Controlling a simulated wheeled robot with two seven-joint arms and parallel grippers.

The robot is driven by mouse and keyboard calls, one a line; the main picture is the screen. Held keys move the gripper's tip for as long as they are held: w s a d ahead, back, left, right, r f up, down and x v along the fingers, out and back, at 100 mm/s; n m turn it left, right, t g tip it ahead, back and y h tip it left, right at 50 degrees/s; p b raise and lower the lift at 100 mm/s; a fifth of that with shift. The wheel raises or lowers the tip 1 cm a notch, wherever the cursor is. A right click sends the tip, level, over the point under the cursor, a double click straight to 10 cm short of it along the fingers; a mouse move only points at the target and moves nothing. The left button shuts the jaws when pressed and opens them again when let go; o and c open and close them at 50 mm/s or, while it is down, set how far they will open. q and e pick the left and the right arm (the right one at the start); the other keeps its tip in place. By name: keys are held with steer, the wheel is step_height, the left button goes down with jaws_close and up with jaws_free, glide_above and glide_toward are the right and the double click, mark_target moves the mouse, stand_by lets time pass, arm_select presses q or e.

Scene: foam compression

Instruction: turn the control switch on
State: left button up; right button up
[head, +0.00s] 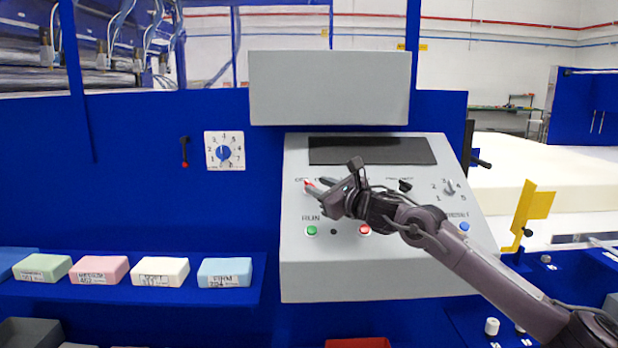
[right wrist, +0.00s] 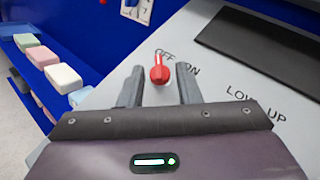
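The control switch is a red rotary knob (right wrist: 159,70) on the grey control panel (head: 300,268), with the labels OFF on its left and ON on its right in the right wrist view. Its pointer stands roughly upright there, between the two labels. In the head view the red knob (head: 308,184) shows just beyond my right gripper (head: 328,188). In the right wrist view my right gripper (right wrist: 158,86) is open, with one finger on each side of the knob; I cannot tell whether they touch it. My left gripper is not in view.
The panel also carries a green button (head: 311,230) under RUN, a red button (head: 364,230), a black knob (head: 405,185) and a blue button (head: 464,226). Coloured foam blocks (head: 160,270) lie on a blue shelf at left. A dial (head: 224,152) is on the blue wall.

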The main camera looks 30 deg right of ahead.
mark_target(309, 183)
steer(key=shift+w+a+f+p, duration=0.1)
steer(key=shift+w+p, duration=0.1)
steer(key=shift+w, duration=0.55)
steer(key=shift+w+a+r+p, duration=0.1)
steer(key=shift+w+p, duration=0.1)
steer(key=shift+w, duration=0.55)
steer(key=shift+w+a+f+p, duration=0.1)
steer(key=shift+w+p, duration=0.1)
steer(key=shift+w, duration=0.55)
steer(key=shift+d, duration=0.1)
jaws_close()
